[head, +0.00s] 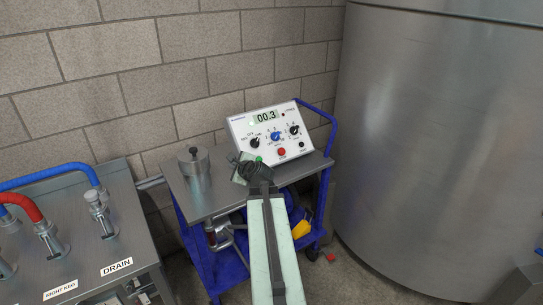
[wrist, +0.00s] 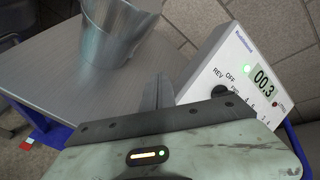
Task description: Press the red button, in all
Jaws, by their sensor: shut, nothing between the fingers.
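The red button (head: 281,152) sits low on the sloped face of a white control box (head: 241,128) on a steel-topped cart. The box's display (head: 266,117) reads 00.3, and its face carries several knobs. My gripper (head: 241,158) is in front of the box's lower left corner, left of the red button and apart from it. In the wrist view the fingers (wrist: 158,92) are together and empty, pointing between the steel pot and the box (wrist: 235,65). The red button does not show in the wrist view; my gripper body covers the lower panel.
A steel pot (head: 194,162) stands on the cart top (head: 195,200), left of my gripper; it also shows in the wrist view (wrist: 118,30). A blue cart handle (head: 327,125) rises at right. A large steel tank (head: 430,150) stands right, a hose bench (head: 130,225) left.

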